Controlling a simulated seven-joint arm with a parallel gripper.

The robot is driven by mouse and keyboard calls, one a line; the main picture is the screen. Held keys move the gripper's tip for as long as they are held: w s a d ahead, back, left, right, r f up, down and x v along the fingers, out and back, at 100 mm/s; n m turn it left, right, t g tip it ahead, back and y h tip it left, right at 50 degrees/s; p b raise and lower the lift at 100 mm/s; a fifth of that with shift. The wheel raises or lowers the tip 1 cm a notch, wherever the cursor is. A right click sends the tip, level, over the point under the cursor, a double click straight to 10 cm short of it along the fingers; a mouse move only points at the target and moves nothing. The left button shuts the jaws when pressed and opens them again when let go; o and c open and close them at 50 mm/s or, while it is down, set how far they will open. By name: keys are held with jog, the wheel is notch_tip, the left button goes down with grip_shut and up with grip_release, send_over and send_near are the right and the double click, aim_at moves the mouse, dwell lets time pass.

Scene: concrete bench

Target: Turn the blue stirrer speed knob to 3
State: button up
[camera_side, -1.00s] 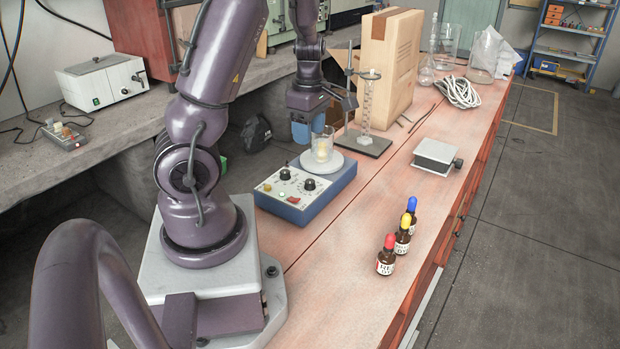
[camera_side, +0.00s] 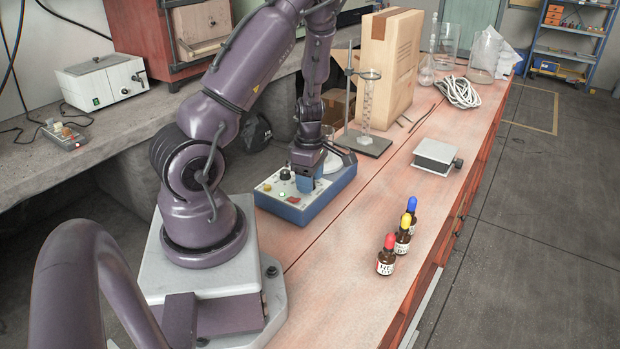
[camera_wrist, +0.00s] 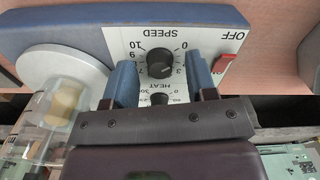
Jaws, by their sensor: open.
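The blue stirrer (camera_side: 318,204) lies on the bench with a pale control panel (camera_side: 268,190). In the wrist view its black SPEED knob (camera_wrist: 160,62) sits in a printed scale running from 0 to 10, seen upside down. Its pointer is too small to read surely. My gripper (camera_wrist: 162,72) is open, with one blue finger on each side of the SPEED knob and gaps showing beside it. In the side view my gripper (camera_side: 304,186) points down over the panel and hides that knob. The HEAT knob (camera_wrist: 159,98) is partly hidden by my gripper; it also shows in the side view (camera_side: 285,174).
A glass beaker (camera_wrist: 45,125) with yellowish contents stands on the round white plate (camera_wrist: 35,66) beside my gripper. A red switch (camera_wrist: 222,64) is on the panel's other side. A stand with a glass cylinder (camera_side: 367,105) is behind. The bench front right is clear around the dropper bottles (camera_side: 386,258).

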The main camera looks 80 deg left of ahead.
jog(key=shift+f, duration=0.2)
jog(key=shift+c, duration=0.5)
jog(key=c, duration=0.8)
jog(key=shift+c, duration=0.2)
jog(key=shift+m, duration=0.3)
jog(key=m, duration=0.3)
jog(key=shift+m, duration=0.3)
jog(key=m, duration=0.3)
jog(key=shift+r+m, duration=0.1)
jog(key=shift+m, duration=0.2)
jog(key=m, duration=0.6)
jog(key=shift+m, duration=0.4)
